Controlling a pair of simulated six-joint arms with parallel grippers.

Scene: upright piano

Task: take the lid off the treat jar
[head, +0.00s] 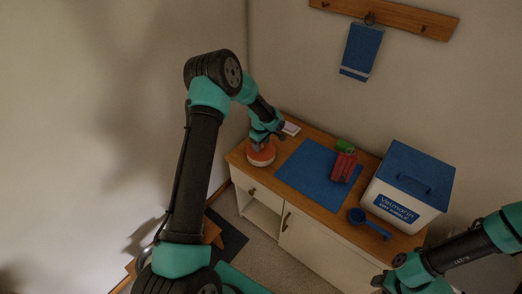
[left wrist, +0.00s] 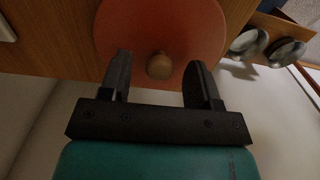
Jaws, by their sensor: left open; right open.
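The treat jar's round orange-red lid (head: 262,157) shows at the left end of the wooden cabinet top, partly hidden by my left gripper (head: 266,138). In the left wrist view the lid (left wrist: 190,28) fills the upper middle, with a small round wooden knob (left wrist: 159,66) at its centre. My left gripper (left wrist: 158,82) is open, one finger on each side of the knob, with gaps on both sides. The jar's body is mostly hidden under the lid. My right gripper (head: 386,281) is open and empty at the lower right, away from the jar.
A blue mat (head: 300,170) lies right of the jar, with a red item (head: 343,167) and a green item (head: 344,145) at its right edge. A blue scoop (head: 372,222) and a white bin with blue lid (head: 405,215) stand further right. Metal bowls (left wrist: 285,51) sit lower down.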

